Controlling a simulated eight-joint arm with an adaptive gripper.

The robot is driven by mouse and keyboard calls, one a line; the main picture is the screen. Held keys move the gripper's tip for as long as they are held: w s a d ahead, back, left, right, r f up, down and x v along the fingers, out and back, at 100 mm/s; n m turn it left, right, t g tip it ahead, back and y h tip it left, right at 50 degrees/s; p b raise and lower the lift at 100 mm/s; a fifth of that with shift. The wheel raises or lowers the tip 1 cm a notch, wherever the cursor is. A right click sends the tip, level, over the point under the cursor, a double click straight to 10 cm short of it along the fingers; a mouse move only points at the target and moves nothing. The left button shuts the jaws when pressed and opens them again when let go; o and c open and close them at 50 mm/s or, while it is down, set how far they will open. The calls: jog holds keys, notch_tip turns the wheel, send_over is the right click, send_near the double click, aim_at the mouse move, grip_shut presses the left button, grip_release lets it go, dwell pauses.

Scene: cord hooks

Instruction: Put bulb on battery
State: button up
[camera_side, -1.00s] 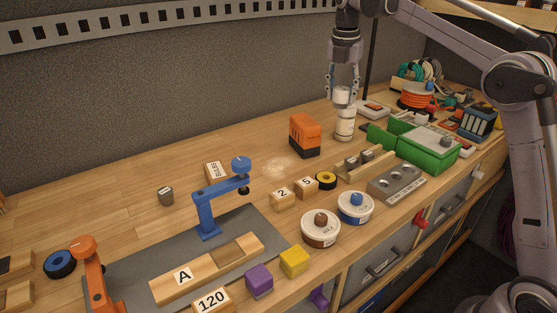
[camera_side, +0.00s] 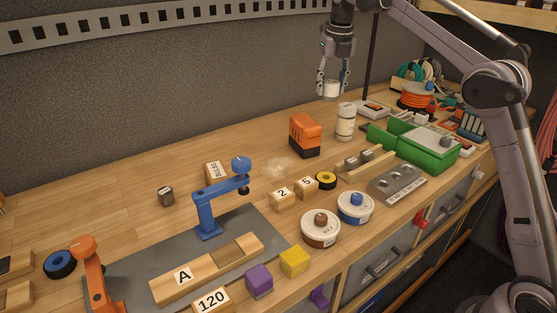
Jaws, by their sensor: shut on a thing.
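My gripper (camera_side: 332,90) is shut on a small white round piece (camera_side: 331,91), held in the air above and to the left of the white bottle (camera_side: 346,122). I cannot tell for sure that the white piece is a bulb or a cap. Nothing is plainly marked as a battery; an orange and black block (camera_side: 305,135) stands on the table just left of the bottle.
A green box (camera_side: 428,152) is right of the bottle. A wooden rack (camera_side: 365,163) and a grey holed block (camera_side: 397,184) are in front. A blue hook stand (camera_side: 208,210) rises from the grey mat. The table left of the orange block is mostly clear.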

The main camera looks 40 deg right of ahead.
jog(key=w+a+f, duration=0.2)
jog(key=a, duration=0.1)
jog(key=w+a+f, duration=0.2)
jog(key=shift+a, duration=0.2)
jog(key=shift+f, duration=2)
jog(key=shift+f, duration=0.15)
jog(key=o, duration=1.2)
